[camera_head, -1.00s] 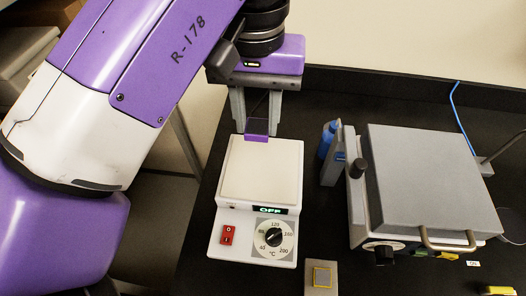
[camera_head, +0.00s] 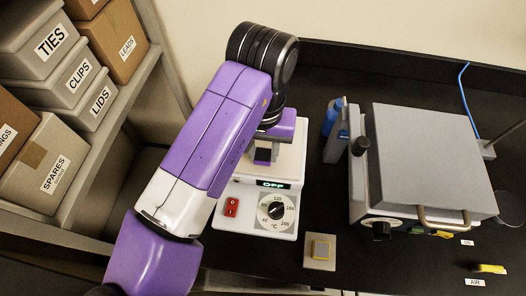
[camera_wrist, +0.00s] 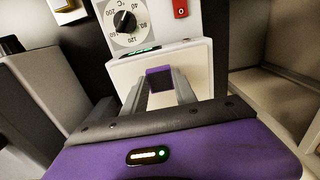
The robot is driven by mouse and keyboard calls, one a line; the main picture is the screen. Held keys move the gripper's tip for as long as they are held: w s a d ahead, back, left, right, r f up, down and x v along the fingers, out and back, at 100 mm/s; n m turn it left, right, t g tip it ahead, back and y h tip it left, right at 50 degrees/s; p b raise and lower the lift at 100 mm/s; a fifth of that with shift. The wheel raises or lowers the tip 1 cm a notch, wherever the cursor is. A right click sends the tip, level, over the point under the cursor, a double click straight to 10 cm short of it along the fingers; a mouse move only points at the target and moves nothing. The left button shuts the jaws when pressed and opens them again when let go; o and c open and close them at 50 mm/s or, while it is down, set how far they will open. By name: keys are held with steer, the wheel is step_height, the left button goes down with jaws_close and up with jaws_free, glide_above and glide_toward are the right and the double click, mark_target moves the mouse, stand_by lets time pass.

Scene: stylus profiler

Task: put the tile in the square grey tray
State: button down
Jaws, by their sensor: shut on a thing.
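My gripper (camera_head: 265,152) is over the white hot plate (camera_head: 290,150), with its fingers pointing down. It is shut on a small dark purple piece, which I take to be the tile (camera_head: 263,156). In the wrist view the tile (camera_wrist: 158,72) shows purple between the fingertips (camera_wrist: 160,80), with the white plate behind it. I cannot tell whether the tile touches the plate. A small square grey piece with a yellow rim (camera_head: 320,249) sits on a pale square base in front of the hot plate. I cannot tell whether this is the tray.
The hot plate's dial (camera_head: 277,211) faces front, and its display reads OFF. A large grey box-shaped instrument (camera_head: 430,155) stands at the right, with a blue bottle (camera_head: 331,118) beside it. Shelves with labelled boxes (camera_head: 75,75) are at the left.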

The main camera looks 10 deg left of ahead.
steer(key=shift+f, duration=1.1)
steer(key=shift+f, duration=0.2)
steer(key=c, duration=1)
jaws_free()
steer(key=shift+r, duration=0.1)
